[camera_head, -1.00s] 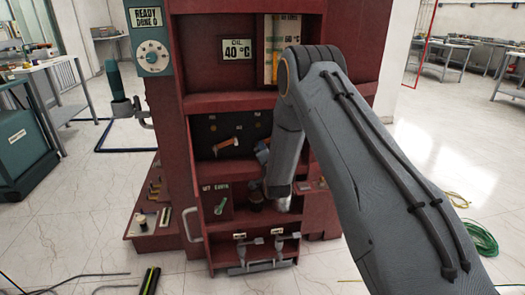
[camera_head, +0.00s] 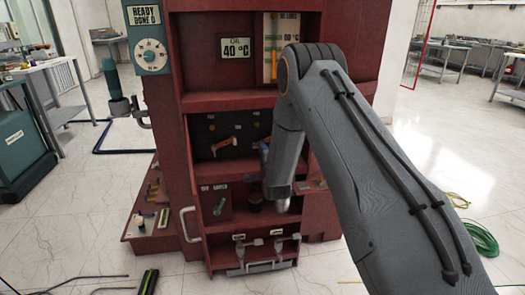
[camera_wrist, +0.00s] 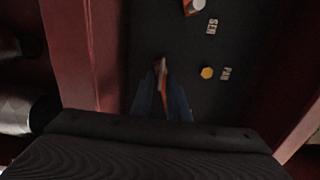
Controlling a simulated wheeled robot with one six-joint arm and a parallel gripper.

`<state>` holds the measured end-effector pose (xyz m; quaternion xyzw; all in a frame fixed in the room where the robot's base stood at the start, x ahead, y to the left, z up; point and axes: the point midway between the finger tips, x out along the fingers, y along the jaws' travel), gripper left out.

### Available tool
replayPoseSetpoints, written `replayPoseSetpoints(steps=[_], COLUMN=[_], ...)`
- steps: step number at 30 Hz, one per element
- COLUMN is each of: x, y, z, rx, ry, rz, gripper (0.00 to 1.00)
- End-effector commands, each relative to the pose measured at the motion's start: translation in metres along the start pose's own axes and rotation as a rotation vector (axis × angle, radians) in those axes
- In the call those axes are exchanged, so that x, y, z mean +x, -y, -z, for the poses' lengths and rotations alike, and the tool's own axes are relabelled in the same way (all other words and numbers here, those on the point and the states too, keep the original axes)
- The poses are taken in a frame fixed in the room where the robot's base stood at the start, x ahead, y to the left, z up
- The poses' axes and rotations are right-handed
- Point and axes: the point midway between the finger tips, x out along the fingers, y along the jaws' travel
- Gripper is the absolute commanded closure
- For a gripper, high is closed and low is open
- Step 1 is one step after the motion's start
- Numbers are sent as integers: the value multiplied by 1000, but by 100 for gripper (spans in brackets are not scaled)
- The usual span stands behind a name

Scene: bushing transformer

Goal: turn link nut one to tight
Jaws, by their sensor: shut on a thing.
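The dark link panel (camera_head: 208,131) is set in a recess of the red cabinet. A copper-coloured link (camera_head: 223,143) sits on it at a tilt, and part of an orange-and-white piece (camera_wrist: 192,6) shows at the top of the wrist view. My gripper (camera_wrist: 162,88) is at the panel with its blue fingers close together, shut on a thin copper-and-white piece (camera_wrist: 162,70). I cannot tell whether this piece is link nut one. A yellow hexagonal part (camera_wrist: 207,72) is apart from the fingers, to their right, by the PAR label (camera_wrist: 226,73). In the head view my forearm hides most of the gripper.
Red cabinet walls (camera_wrist: 75,50) border the panel closely. Below the recess are a green-handled part (camera_head: 220,206) and a dark round part (camera_head: 254,199). A shelf with metal fittings (camera_head: 263,247) is lower down.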

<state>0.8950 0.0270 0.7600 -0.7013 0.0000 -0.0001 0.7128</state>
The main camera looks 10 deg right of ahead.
Motion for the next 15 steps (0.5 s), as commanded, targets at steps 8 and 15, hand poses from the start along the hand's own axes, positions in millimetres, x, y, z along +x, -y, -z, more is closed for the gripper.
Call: replayPoseSetpoints(steps=[8, 15], x=[0, 0], y=[0, 0], z=[0, 0], rx=[0, -1], ry=[0, 0], rz=[-1, -1], gripper=[83, 77])
